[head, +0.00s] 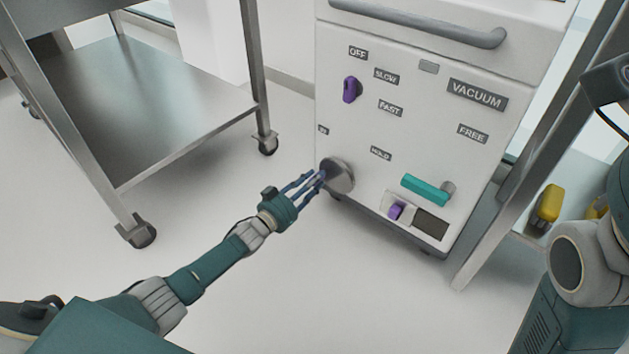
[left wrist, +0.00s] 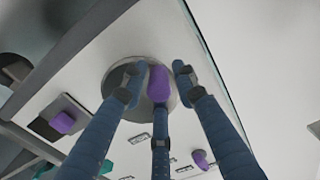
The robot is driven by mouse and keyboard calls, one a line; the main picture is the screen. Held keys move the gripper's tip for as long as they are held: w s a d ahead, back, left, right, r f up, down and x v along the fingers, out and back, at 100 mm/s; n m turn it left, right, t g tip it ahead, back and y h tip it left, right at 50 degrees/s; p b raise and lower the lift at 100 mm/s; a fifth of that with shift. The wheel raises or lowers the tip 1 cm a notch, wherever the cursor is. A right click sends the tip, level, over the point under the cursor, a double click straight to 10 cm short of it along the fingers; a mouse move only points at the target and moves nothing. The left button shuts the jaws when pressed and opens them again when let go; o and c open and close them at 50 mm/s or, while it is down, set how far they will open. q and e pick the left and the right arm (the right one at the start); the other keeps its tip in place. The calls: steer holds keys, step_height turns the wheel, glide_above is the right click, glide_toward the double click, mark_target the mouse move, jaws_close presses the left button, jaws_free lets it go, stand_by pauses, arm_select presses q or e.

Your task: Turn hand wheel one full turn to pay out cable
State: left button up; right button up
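The hand wheel is a round grey metal disc (head: 341,172) low on the left edge of the white machine's front. In the left wrist view the disc (left wrist: 115,78) carries a purple handle (left wrist: 158,84). My left gripper (head: 318,178) points at the disc in the head view. In the left wrist view its three blue fingers (left wrist: 157,78) are spread around the purple handle, with narrow gaps at the sides; contact with the middle finger cannot be told. In the head view the fingers hide the handle. My right gripper is not in view; part of my right arm shows at the right edge.
The white machine (head: 440,130) has a purple knob (head: 351,89), a teal lever (head: 427,189), a purple switch (head: 396,211) and a top handle bar (head: 430,24). A steel cart (head: 190,150) stands left. A yellow object (head: 547,204) lies right. Floor below the machine is clear.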

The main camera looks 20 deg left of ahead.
arm_select(q)
steer(key=shift+s, duration=0.1)
steer(key=shift+s, duration=0.25)
steer(key=v, duration=1.1)
steer(key=shift+s+a, duration=0.1)
steer(key=shift+s, duration=0.05)
